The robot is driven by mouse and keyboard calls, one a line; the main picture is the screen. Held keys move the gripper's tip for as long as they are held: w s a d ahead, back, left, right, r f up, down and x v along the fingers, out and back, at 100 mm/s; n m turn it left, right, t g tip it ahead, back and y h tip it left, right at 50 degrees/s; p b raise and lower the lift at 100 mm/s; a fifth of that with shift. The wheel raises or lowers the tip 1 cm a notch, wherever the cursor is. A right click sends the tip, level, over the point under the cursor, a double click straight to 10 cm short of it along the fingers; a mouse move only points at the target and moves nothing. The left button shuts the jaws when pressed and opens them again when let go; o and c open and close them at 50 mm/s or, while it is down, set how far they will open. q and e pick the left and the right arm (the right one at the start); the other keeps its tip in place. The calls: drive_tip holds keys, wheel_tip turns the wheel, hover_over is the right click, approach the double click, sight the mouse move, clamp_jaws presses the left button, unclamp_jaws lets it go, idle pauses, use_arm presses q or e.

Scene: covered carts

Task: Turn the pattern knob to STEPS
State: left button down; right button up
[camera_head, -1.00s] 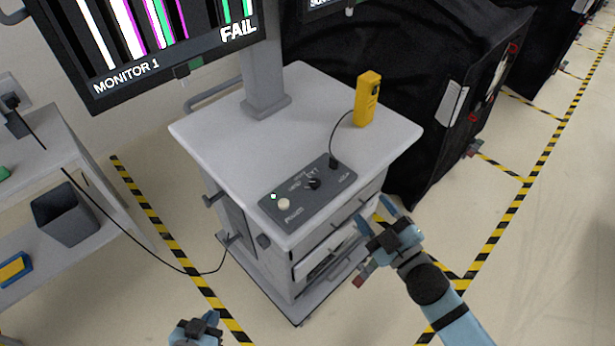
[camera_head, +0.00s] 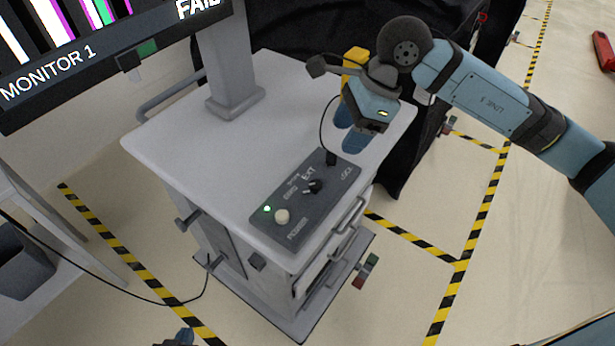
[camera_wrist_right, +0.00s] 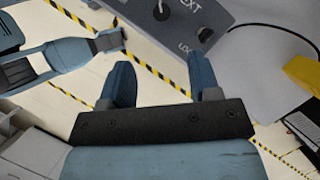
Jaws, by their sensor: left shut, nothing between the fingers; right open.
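The pattern knob (camera_head: 314,186) is a small black knob on the dark grey control box (camera_head: 296,230), which lies on the cart top. The label EXT is readable beside it; the other labels are too small to read surely, and I cannot tell which one the knob points at. In the right wrist view the knob (camera_wrist_right: 162,10) shows at the top edge. My right gripper (camera_head: 349,131) is open and empty, fingers downward, above the cart top behind and right of the knob, apart from it. My left gripper (camera_head: 182,337) is mostly cut off at the bottom edge, shut and empty.
The box also carries a cream button (camera_head: 282,216), a lit green lamp (camera_head: 267,209) and a cable plug (camera_head: 331,158). A yellow handheld device (camera_head: 355,57) stands behind my right gripper. Monitor 1 (camera_head: 100,62) shows coloured vertical bars. The cart top (camera_head: 205,150) is clear at left.

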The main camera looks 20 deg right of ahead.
sight(316, 183)
drive_tip(key=p+x, duration=0.1)
drive_tip(key=x, duration=1.1)
drive_tip(key=shift+d+f, duration=0.15)
drive_tip(key=shift+w+a+f, duration=0.1)
drive_tip(key=shift+a+f, duration=0.15)
drive_tip(key=shift+f, duration=0.4)
